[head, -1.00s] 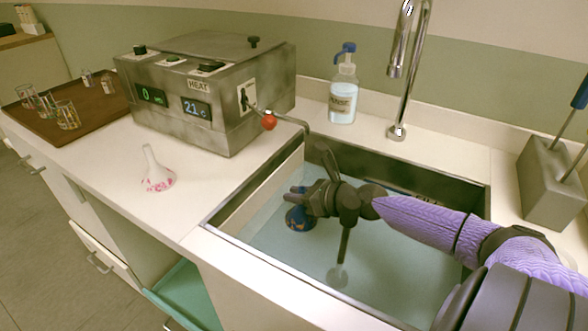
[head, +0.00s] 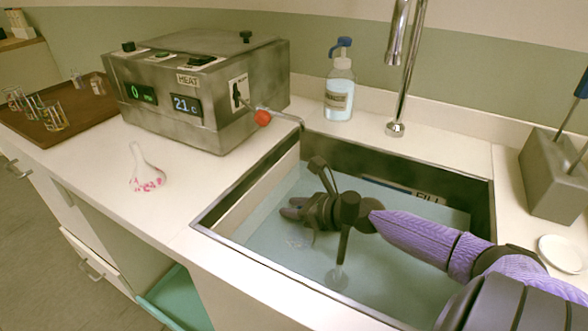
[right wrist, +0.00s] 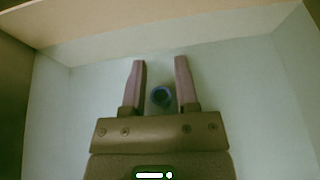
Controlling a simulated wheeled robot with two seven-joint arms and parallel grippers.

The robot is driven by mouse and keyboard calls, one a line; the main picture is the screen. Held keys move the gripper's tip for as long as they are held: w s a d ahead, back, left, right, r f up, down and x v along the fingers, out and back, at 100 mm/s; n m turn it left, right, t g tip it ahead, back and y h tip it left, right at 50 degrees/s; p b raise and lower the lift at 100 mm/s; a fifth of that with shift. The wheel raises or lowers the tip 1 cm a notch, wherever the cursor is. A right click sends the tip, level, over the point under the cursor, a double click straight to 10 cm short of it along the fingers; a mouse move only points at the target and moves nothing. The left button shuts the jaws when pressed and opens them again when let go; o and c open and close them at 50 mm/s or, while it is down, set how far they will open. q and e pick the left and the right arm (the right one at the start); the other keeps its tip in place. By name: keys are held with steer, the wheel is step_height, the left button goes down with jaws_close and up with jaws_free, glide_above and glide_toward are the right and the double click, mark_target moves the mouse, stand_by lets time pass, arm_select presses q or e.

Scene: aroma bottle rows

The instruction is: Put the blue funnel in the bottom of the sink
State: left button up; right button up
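The blue funnel (right wrist: 161,95) shows in the right wrist view as a small dark blue ring, between my right gripper's fingers in the picture and apparently beyond them, down in the sink. In the head view I cannot make it out; only a faint ripple shows on the water below the fingers. My right gripper (head: 291,209) is over the left part of the water-filled sink (head: 213,222); in the right wrist view its fingers (right wrist: 160,62) are apart, with clear gaps around the ring. My left gripper is not in view.
A metal heater box (head: 215,128), a soap bottle (head: 339,98) and a tall faucet (head: 397,100) stand behind. A brown tray (head: 85,118) holds glass beakers. A grey block (head: 553,172) stands at right.

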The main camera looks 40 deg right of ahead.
steer(key=shift+o, duration=0.8)
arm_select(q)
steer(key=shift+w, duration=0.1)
arm_select(e)
steer(key=shift+f, duration=0.1)
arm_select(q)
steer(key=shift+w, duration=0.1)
arm_select(e)
steer(key=shift+r, duration=0.35)
arm_select(q)
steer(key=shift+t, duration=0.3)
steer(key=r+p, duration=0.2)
steer(key=p, duration=0.1)
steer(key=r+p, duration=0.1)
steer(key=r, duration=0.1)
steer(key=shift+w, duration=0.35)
arm_select(e)
steer(key=v, duration=0.7)
steer(key=shift+s+r, duration=0.25)
steer(key=shift+r, duration=0.2)
